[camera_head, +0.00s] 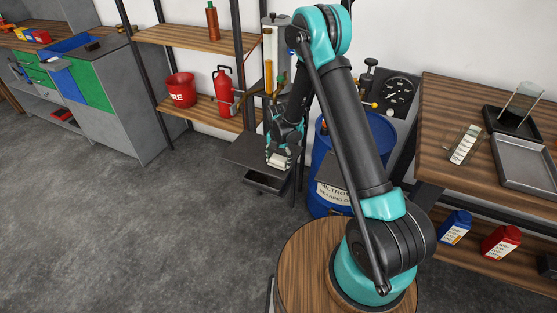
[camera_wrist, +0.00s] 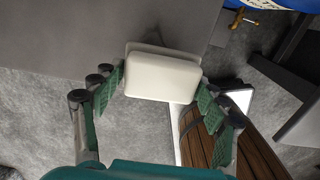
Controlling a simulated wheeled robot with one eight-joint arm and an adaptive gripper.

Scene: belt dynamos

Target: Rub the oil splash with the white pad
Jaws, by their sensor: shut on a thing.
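My gripper (camera_head: 282,156) is shut on the white pad (camera_wrist: 162,77), which sits between its two green-lined fingers in the wrist view. In the head view the white pad (camera_head: 279,161) shows as a small pale block at the end of my arm, over or at the front part of a small dark grey stand top (camera_head: 243,151). The grey surface (camera_wrist: 100,30) lies behind the pad in the wrist view. I cannot tell whether the pad touches it. I see no clear oil splash in either view; it may be hidden by the pad or my gripper.
A blue drum (camera_head: 321,196) stands right of the stand. Behind are shelves with a red bucket (camera_head: 181,90) and a red extinguisher (camera_head: 223,91). A wooden bench (camera_head: 440,140) with a metal tray (camera_head: 527,188) is at right. The floor (camera_head: 130,230) at left is clear.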

